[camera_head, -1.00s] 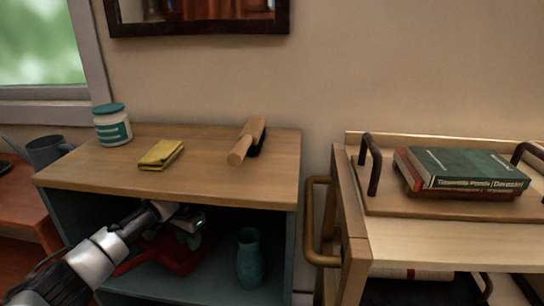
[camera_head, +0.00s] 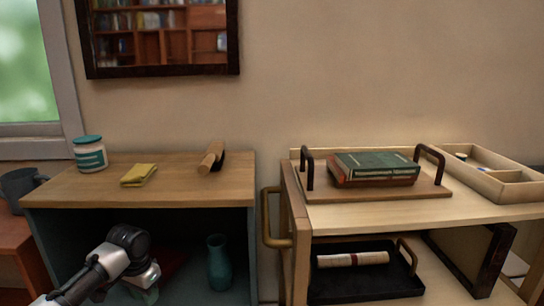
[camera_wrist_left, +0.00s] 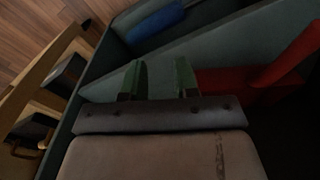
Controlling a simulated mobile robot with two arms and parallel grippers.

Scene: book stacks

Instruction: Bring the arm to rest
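My left arm comes in from the lower left in the head view, bent in front of the open compartment of the left shelf unit (camera_head: 150,190). Its gripper (camera_head: 148,290) points downward there, low in the picture, with the fingertips hard to make out. In the left wrist view the two green fingers of the left gripper (camera_wrist_left: 160,80) stand apart with nothing held between them. A red object (camera_wrist_left: 250,82) lies beside the fingers in that view, and a blue object (camera_wrist_left: 158,22) lies beyond them. My right gripper is not in view.
On the unit's top stand a teal-lidded jar (camera_head: 89,155), a yellow cloth (camera_head: 139,175) and a wooden-handled brush (camera_head: 212,156). A teal vase (camera_head: 219,262) stands inside. A cart to the right carries books (camera_head: 375,167) on a tray, a divided box (camera_head: 490,173) and a lower dark tray (camera_head: 365,284).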

